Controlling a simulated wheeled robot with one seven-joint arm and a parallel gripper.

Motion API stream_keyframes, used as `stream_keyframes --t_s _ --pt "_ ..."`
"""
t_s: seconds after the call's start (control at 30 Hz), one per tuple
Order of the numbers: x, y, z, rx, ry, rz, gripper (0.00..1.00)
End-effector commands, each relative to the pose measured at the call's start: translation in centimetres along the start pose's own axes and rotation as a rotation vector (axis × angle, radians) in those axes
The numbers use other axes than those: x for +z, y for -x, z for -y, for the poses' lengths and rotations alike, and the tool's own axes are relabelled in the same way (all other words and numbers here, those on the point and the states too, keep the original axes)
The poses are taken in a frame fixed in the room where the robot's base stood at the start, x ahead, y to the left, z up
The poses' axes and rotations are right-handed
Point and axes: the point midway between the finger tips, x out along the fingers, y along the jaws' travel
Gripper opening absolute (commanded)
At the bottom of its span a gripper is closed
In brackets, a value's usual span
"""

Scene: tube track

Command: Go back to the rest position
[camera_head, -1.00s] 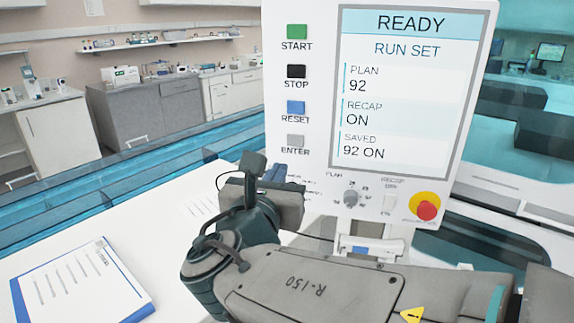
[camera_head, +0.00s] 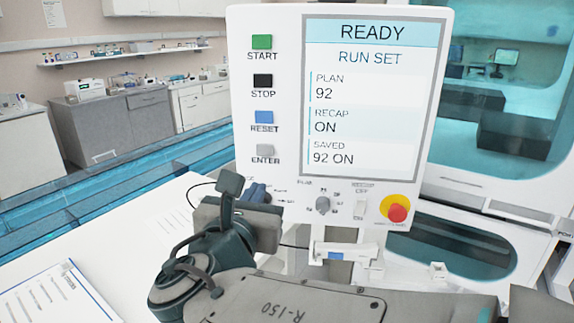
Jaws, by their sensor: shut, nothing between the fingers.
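My gripper (camera_head: 258,194) is in front of the lower left of a white control panel (camera_head: 243,120). It is shut and empty. Its fingers are mostly hidden behind my grey wrist block, so I cannot tell how far they are from the panel. My arm stretches across the bottom of the view. The panel's screen (camera_head: 365,95) reads READY, RUN SET, PLAN 92, RECAP ON and SAVED 92 ON.
START (camera_head: 261,42), STOP (camera_head: 263,81), RESET (camera_head: 263,117) and ENTER (camera_head: 265,151) buttons line the panel's left side. A red emergency knob (camera_head: 397,213) sits lower right. A blue-edged sheet (camera_head: 50,298) lies on the white table at left. Clear blue-tinted walls stand behind.

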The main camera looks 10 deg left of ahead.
Motion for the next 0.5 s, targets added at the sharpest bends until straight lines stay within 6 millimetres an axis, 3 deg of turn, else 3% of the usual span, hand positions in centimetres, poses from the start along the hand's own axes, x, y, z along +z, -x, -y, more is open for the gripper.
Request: stream_keyframes --t_s 0.1,0.23,0.4,0.5 --pt "-2.4 -2.0 5.8 -0.171 -0.178 -0.109 0.00" --pt "-6.1 -2.8 13.2 -0.424 -0.476 -0.231 0.00" --pt "-11.0 -1.3 21.1 -0.774 -0.912 -0.313 0.00" --pt "-13.7 0.5 24.4 -0.982 -1.186 -0.318 0.00"
